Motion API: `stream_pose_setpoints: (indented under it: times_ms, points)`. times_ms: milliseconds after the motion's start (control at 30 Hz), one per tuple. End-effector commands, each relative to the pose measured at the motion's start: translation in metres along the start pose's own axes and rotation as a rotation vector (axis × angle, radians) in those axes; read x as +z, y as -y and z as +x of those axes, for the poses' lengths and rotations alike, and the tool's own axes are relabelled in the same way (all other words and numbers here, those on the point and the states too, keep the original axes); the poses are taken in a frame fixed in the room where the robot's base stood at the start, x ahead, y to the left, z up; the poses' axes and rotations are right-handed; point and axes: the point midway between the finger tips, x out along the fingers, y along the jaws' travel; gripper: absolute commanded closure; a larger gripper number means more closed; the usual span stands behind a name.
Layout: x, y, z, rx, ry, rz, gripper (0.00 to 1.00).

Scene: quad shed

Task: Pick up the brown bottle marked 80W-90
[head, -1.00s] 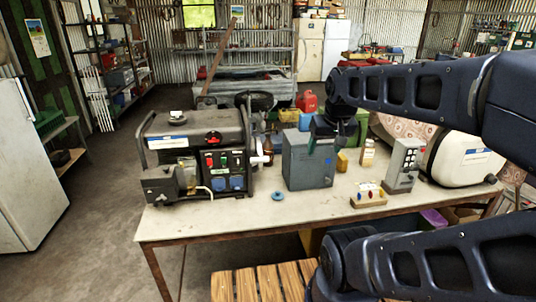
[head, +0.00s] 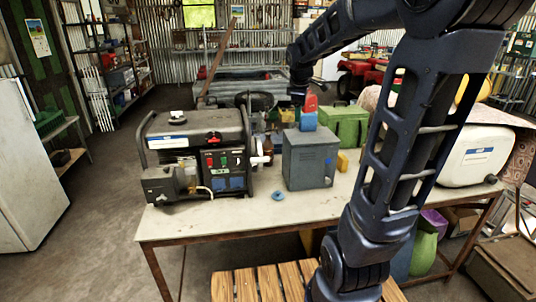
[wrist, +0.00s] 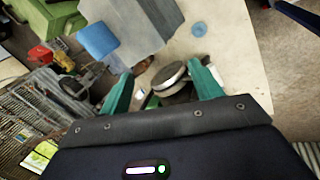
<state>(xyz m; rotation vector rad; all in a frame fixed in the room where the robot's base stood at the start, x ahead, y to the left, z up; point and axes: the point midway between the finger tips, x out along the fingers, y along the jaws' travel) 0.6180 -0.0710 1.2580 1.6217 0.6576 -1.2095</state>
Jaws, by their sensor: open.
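The brown bottle (head: 268,146) stands on the table in the head view, in the gap between the generator and the grey metal box. Only part of it shows, and its marking cannot be read. My gripper (head: 298,97) is above and behind the grey box, up and to the right of the bottle. In the wrist view my gripper (wrist: 162,88) has its teal fingers apart with nothing held. A round silver-rimmed part shows beyond and between them. I cannot tell the bottle for certain in the wrist view.
The generator (head: 195,150) stands left of the bottle, the grey metal box (head: 308,165) right of it. A blue box (head: 308,121) and a green box (head: 345,125) are behind. A blue ring (head: 278,195) lies in front, where the table is clear. A white tank (head: 475,155) stands right.

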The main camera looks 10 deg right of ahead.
Motion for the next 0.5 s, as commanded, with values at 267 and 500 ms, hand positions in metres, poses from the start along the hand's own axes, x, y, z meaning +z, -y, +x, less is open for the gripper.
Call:
stream_pose_setpoints:
  times_ms: [267, 500]
  points:
    - [-0.044, -0.062, 0.051, -0.003, 0.022, -0.393, 0.36]
    - [-0.083, -0.106, 0.104, -0.009, 0.033, -0.736, 0.36]
